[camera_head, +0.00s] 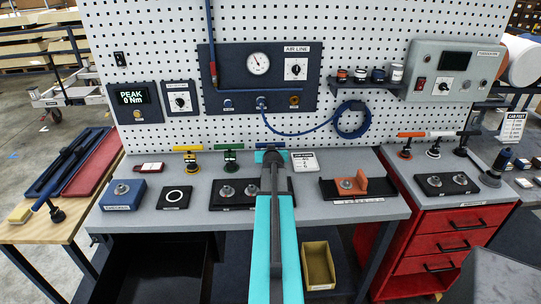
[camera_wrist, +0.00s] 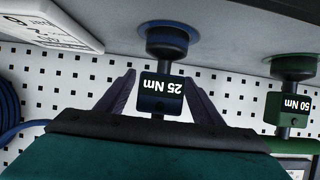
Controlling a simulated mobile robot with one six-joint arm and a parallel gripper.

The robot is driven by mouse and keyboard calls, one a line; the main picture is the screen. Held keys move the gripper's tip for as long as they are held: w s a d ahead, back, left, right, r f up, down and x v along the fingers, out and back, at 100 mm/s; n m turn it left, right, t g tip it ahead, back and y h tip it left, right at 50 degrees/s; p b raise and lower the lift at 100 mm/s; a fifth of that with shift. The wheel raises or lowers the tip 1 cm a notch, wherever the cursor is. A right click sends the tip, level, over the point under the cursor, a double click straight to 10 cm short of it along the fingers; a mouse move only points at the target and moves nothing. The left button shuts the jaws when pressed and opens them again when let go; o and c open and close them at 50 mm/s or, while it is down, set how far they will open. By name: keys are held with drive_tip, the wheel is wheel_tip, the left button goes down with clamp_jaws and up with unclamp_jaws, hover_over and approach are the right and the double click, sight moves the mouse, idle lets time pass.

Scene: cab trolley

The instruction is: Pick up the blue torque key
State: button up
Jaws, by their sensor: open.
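The blue torque key stands at the back of the bench. Its blue bar (camera_head: 270,145) shows just above the end of my arm in the head view. In the wrist view, which looks upside down, its label block (camera_wrist: 160,92) reads "25 Nm". My gripper (camera_wrist: 160,78) is open, with one finger on each side of the key's block and stem. A gap shows between the fingers and the key. In the head view my gripper (camera_head: 271,157) hides most of the key's lower part.
A green key (camera_head: 230,158), marked 50 Nm in the wrist view (camera_wrist: 292,105), stands close to the left in the head view, with a yellow key (camera_head: 189,158) beyond. A white card (camera_head: 304,162) sits to the right. The white pegboard (camera_head: 375,45) rises behind.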

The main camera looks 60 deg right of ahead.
idle(0.4)
drive_tip(key=c, duration=1.4)
drive_tip(key=shift+c, duration=0.2)
drive_tip(key=shift+r, duration=0.2)
wheel_tip(320, 180, up, 10)
drive_tip(key=b, duration=0.3)
drive_tip(key=shift+f, duration=0.15)
